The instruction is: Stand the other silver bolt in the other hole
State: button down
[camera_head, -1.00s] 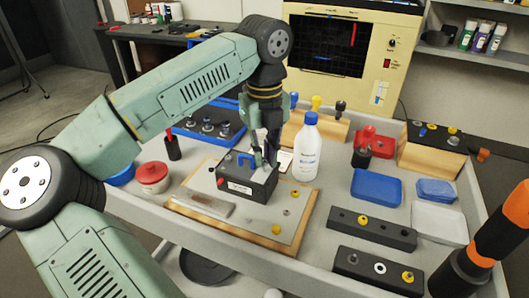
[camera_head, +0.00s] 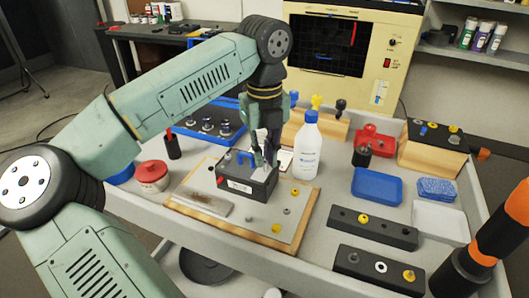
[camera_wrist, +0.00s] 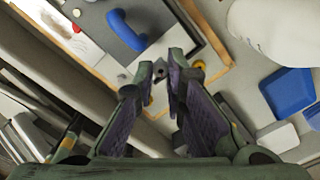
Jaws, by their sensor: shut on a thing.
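My gripper (camera_head: 264,158) is over the right part of the black box with the blue handle (camera_head: 235,158). In the wrist view my gripper's fingers (camera_wrist: 160,72) are close together around a small grey piece, seemingly a silver bolt (camera_wrist: 160,71), mostly hidden by the fingers. The black box (camera_head: 240,186) sits on a wood-edged grey board (camera_head: 255,219); its top under my gripper is partly hidden, and I cannot make out a hole there. A small silver piece (camera_head: 287,211) stands on the board, in front of the box. Several silver bolts (camera_head: 207,125) stand in a blue tray at the back left.
A white bottle (camera_head: 307,148) stands close to the right of my gripper. Yellow pieces (camera_head: 277,228) sit on the board. A red-lidded jar (camera_head: 151,174) stands at left. Black blocks (camera_head: 372,228), blue trays (camera_head: 378,187) and a white tray (camera_head: 438,223) lie at right.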

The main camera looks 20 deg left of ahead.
jog(key=shift+f+b, duration=0.35)
jog(key=shift+f, duration=0.05)
dwell(0.4)
jog(key=c, duration=1.6)
grip_release()
jog(key=shift+o, duration=0.2)
notch_tip(320, 180, up, 12)
